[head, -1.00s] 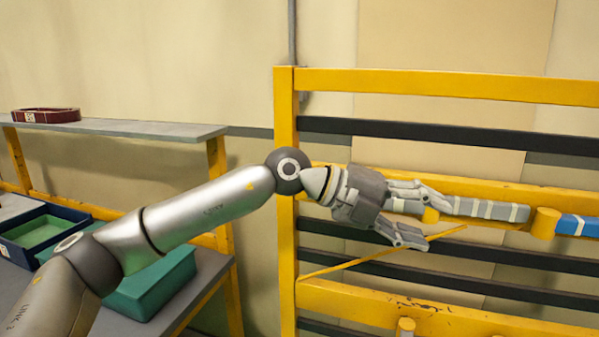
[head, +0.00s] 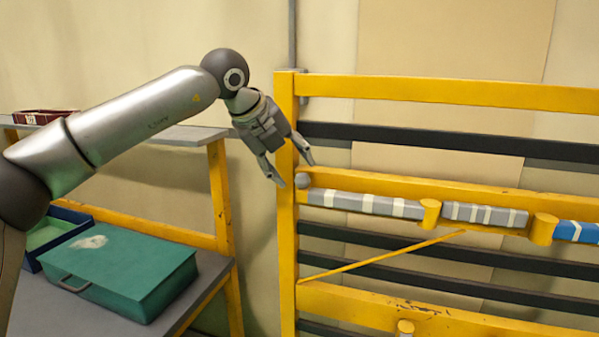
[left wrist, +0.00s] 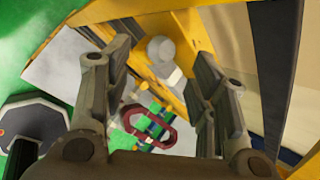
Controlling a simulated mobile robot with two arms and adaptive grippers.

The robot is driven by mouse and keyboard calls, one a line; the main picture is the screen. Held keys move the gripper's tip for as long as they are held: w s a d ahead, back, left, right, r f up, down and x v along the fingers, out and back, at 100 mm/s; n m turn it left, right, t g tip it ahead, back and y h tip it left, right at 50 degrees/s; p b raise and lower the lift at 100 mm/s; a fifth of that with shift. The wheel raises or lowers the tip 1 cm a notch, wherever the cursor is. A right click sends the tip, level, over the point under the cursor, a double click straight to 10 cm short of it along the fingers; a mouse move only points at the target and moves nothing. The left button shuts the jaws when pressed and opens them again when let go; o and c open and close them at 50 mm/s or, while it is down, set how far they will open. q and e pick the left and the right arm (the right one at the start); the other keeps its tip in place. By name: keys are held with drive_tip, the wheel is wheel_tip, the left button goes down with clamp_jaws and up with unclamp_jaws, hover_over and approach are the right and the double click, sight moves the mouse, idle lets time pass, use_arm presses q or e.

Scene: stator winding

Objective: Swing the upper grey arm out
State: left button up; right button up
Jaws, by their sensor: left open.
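The upper grey arm (head: 365,204), a grey bar with white bands, lies along the upper yellow rail, left of a yellow round post (head: 430,213). A round grey knob (head: 302,181) sits at its left end. A second grey banded bar (head: 485,215) continues to the right of the post. My left gripper (head: 295,173) is open and empty, its fingers pointing down beside the frame's left upright, close to the knob. In the left wrist view, a round grey knob (left wrist: 161,49) shows between the open fingers, beyond them; contact cannot be made out. My right gripper is out of view.
The yellow frame (head: 286,230) with dark crossbars fills the right side. A blue banded bar (head: 577,231) is at the right edge. On the left, a bench carries a green box (head: 120,272) and a blue tray; a red tray (head: 42,117) stands on the shelf above.

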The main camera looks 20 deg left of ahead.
sight(299, 177)
use_arm(q)
drive_tip(key=p+x, duration=0.1)
drive_tip(key=x, duration=0.4)
drive_tip(key=shift+w+d+f, duration=0.1)
drive_tip(key=shift+w+f, duration=0.05)
clamp_jaws()
